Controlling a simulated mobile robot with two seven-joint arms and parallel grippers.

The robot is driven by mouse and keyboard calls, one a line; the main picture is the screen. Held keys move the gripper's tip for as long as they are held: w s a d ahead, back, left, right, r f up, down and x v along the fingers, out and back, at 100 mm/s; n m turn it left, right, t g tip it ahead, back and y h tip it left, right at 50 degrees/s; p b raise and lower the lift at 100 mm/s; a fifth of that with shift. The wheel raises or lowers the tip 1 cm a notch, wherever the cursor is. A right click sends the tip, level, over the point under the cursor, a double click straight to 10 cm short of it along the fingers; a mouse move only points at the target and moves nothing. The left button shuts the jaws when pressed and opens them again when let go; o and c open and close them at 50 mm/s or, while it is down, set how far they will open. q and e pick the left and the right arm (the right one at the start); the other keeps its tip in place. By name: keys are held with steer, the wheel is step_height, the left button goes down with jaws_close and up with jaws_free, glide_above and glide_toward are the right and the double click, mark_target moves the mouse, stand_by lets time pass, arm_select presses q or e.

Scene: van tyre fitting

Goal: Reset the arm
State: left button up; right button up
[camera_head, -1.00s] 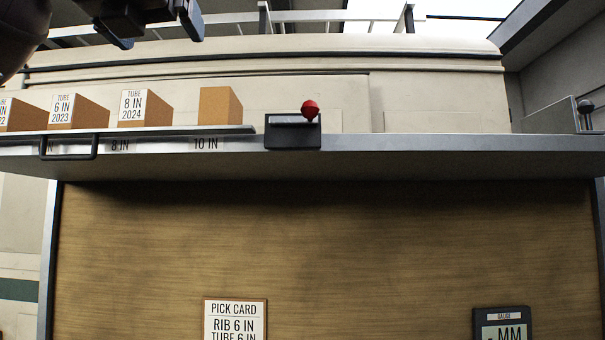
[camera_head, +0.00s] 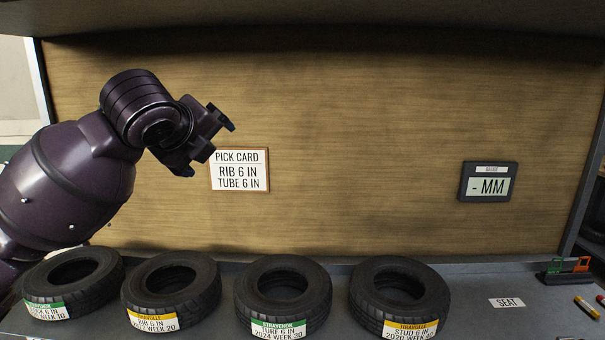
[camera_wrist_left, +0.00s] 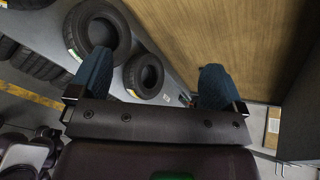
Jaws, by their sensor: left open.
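My left arm comes in from the left in the head view. Its gripper (camera_head: 209,154) is open and empty, in the air in front of the wooden back panel, just left of the pick card (camera_head: 239,170). The left wrist view shows the two fingers of this gripper (camera_wrist_left: 150,88) spread wide with nothing between them. Below it, tyres stand on the bench; the nearest are the RIB 6 IN tyre (camera_head: 171,291) and the TURF 6 IN tyre (camera_head: 283,297). My right gripper is not in view.
A tyre at far left (camera_head: 73,283) and a STUD 6 IN tyre (camera_head: 399,298) complete the row. A gauge display (camera_head: 488,182) hangs on the panel. A SEAT label (camera_head: 507,303) and small tools (camera_head: 566,270) lie at right. The panel's middle is clear.

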arm_select(q)
steer(key=s+a+f+n+g, duration=0.1)
steer(key=s+f+n, duration=0.3)
steer(key=f, duration=0.7)
steer(key=s+a+f+n+g, duration=0.2)
steer(key=s+f+n, duration=0.25)
steer(key=f, duration=0.55)
steer(key=s+a+f+n+g, duration=0.1)
steer(key=s+f+n, duration=0.25)
steer(key=f, duration=0.75)
steer(key=s+a+f+n+g+y, duration=0.1)
steer(key=s+a+f+n+g, duration=0.1)
steer(key=s+f+n, duration=0.45)
steer(key=s+a+f+n+g+y, duration=0.1)
steer(key=s+a+f+n, duration=0.25)
steer(key=s, duration=0.65)
steer(key=s+a+f+n+g+y, duration=0.1)
steer(key=s+a+f+n+g, duration=0.1)
steer(key=s+f+n, duration=0.45)
steer(key=w+f+m+t+h, duration=0.1)
steer(key=w+f+m+t, duration=0.1)
steer(key=w+f+t, duration=0.4)
step_height(320, 180, down, 2)
steer(key=shift+w+d+f+t, duration=0.15)
steer(key=shift+w+f+t, duration=0.1)
steer(key=shift+t, duration=0.75)
steer(key=shift+s, duration=0.1)
